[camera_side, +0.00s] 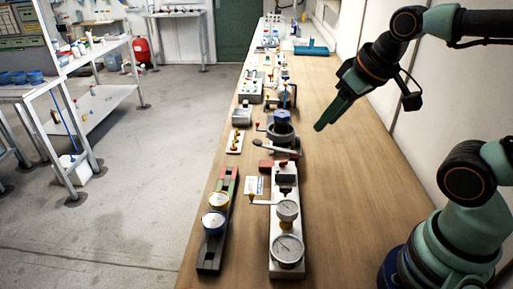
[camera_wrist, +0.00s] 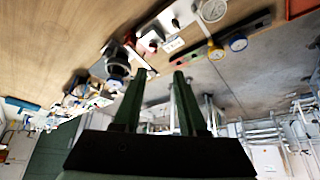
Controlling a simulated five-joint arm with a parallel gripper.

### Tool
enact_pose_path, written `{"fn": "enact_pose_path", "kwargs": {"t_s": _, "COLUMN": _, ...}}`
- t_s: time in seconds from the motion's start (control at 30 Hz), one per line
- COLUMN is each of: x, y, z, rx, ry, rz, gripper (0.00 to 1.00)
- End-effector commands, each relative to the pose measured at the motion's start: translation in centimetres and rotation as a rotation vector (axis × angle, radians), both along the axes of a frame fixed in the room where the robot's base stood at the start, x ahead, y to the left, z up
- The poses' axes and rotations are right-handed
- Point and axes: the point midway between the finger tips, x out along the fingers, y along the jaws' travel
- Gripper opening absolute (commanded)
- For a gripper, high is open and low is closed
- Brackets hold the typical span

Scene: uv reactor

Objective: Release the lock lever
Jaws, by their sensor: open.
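A dark round device with a blue top (camera_side: 282,118), which looks like the reactor, stands mid-bench in the side view. A pale lever-like handle (camera_side: 272,147) sticks out at its near side. I cannot tell for certain whether this is the lock lever. The device also shows in the wrist view (camera_wrist: 117,66), left of my fingers. My gripper (camera_side: 320,126) hangs above the bench, to the right of the device and apart from it. In the wrist view its two green fingers (camera_wrist: 160,74) are spread with nothing between them.
A pale panel with two gauges (camera_side: 287,248) and a dark rail with yellow and blue gauges (camera_side: 215,222) lie nearer on the bench. Small boxes (camera_side: 249,92) and a blue tray (camera_side: 311,48) lie farther back. The right side of the wooden bench (camera_side: 350,190) is clear.

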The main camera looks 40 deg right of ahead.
Motion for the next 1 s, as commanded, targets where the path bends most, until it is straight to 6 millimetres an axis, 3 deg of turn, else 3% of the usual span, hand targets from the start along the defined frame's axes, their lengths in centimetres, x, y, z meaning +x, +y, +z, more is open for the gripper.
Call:
{"fn": "enact_pose_path", "kwargs": {"t_s": 0.07, "x": 0.0, "y": 0.0, "z": 0.0, "rx": 0.0, "ry": 0.0, "rz": 0.0, "gripper": 0.47}}
{"fn": "enact_pose_path", "kwargs": {"t_s": 0.37, "x": 1.9, "y": 2.1, "z": 0.1, "rx": 0.054, "ry": 0.102, "rz": -0.055, "gripper": 0.47}}
{"fn": "enact_pose_path", "kwargs": {"t_s": 0.7, "x": 6.5, "y": 8.2, "z": -1.8, "rx": 0.115, "ry": 0.342, "rz": -0.234, "gripper": 0.47}}
{"fn": "enact_pose_path", "kwargs": {"t_s": 1.0, "x": 8.5, "y": 12.4, "z": -4.7, "rx": 0.1, "ry": 0.471, "rz": -0.364, "gripper": 0.47}}
